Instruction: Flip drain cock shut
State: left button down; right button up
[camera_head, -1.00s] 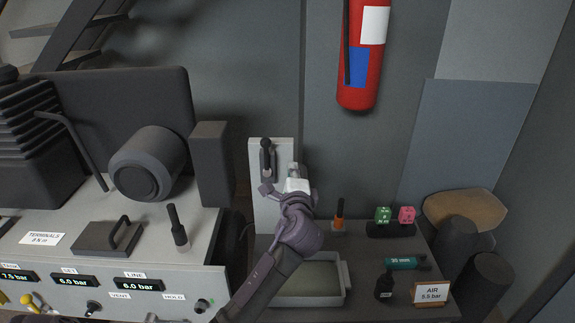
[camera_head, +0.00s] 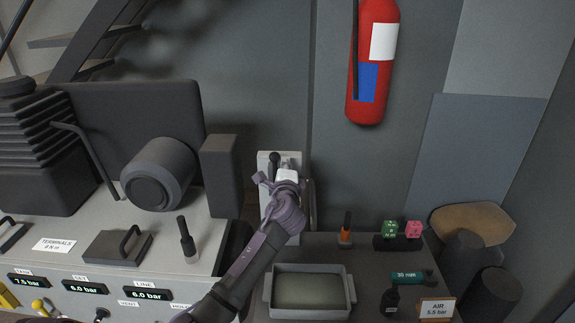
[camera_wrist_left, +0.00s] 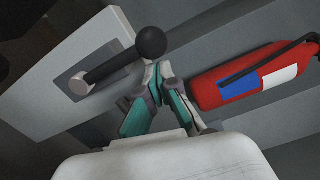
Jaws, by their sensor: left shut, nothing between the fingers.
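The drain cock appears to be a dark lever with a round black knob (camera_head: 274,158) on an upright pale panel (camera_head: 264,158). It points up in the head view. In the left wrist view the knob (camera_wrist_left: 151,43) and its lever (camera_wrist_left: 110,67) stand out from the panel, the knob just beyond the fingertips. My left gripper (camera_head: 288,166) is shut and empty, close to the right of the lever. Its teal-padded fingers (camera_wrist_left: 158,76) show in the wrist view; I cannot tell whether they touch the knob. My arm hides the lower panel. My right gripper is not in view.
A shallow tray (camera_head: 350,288) stands below the panel. A dark block (camera_head: 219,175) stands left of the panel. A red extinguisher (camera_head: 367,105) hangs behind.

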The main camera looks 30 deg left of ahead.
aim_at(271, 160)
pick_arm(q)
jog(key=shift+s+a+r, duration=0.1)
jog(key=shift+s+a, duration=0.05)
jog(key=a+n, duration=0.1)
jog(key=s+a+n, duration=0.1)
jog(key=n, duration=0.1)
jog(key=a+n, duration=0.1)
jog(key=shift+s+r, duration=0.2)
jog(key=shift+s, duration=0.2)
jog(key=s+a+f+n+h, duration=0.1)
jog(key=s+a+f+n, duration=0.3)
jog(key=n, duration=1)
jog(key=shift+s+a+f, duration=0.3)
jog(key=shift+a+f, duration=1.35)
jog(key=shift+a, duration=0.1)
